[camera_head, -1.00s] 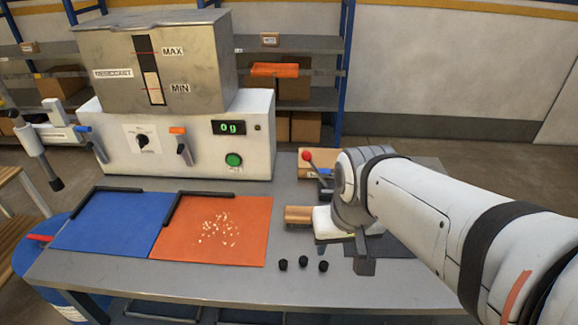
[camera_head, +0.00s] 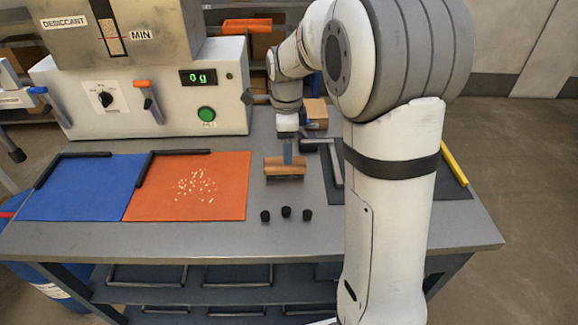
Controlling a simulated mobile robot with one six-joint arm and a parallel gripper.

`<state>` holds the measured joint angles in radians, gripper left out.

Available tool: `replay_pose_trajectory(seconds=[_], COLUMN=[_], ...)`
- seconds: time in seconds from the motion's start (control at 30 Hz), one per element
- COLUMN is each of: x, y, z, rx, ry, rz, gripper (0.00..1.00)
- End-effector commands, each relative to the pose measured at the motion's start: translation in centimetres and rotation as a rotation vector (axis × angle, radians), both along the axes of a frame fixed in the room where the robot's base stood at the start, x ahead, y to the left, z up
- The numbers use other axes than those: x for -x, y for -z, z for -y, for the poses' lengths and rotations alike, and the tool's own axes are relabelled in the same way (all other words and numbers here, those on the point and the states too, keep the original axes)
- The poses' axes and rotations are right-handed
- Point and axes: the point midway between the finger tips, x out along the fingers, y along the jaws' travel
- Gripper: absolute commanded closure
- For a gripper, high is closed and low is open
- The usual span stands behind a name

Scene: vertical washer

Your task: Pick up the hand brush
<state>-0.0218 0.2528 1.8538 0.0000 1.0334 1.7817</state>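The hand brush appears to be the brown wooden piece (camera_head: 283,170) on the grey table, just right of the orange mat. My gripper (camera_head: 288,153) points down right at the brush, with a bluish-grey finger part over its upper edge. I cannot tell whether it touches the brush or how far apart the fingers are. My forearm stands large in front and covers part of the table to the right.
The orange mat (camera_head: 233,206) bears pale crumbs, with a blue mat (camera_head: 75,198) left of it. Several small black knobs (camera_head: 286,212) stand in front of the brush. A white machine (camera_head: 225,112) stands behind. A dark mat (camera_head: 450,185) lies right, partly hidden.

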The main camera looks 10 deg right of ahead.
Motion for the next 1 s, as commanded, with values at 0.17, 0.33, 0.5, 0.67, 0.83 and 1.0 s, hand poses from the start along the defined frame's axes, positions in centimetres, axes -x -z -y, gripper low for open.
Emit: replay_pose_trajectory(seconds=[0.17, 0.33, 0.5, 0.67, 0.83, 1.0], x=[-0.1, -0.3, -0.5, -0.5, -0.6, -0.6], y=[2.0, 3.9, 6.5, 7.7, 7.7, 7.7], z=[0.0, -0.2, -0.5, -0.5, -0.5, -0.5], rx=[0.0, 0.0, 0.0, 0.001, 0.0, 0.0], ry=[0.014, 0.012, 0.011, 0.01, 0.009, 0.009], rz=[-0.005, -0.005, -0.006, -0.002, -0.001, -0.001], gripper=[0.29, 0.29, 0.29, 0.29, 0.29, 0.39])
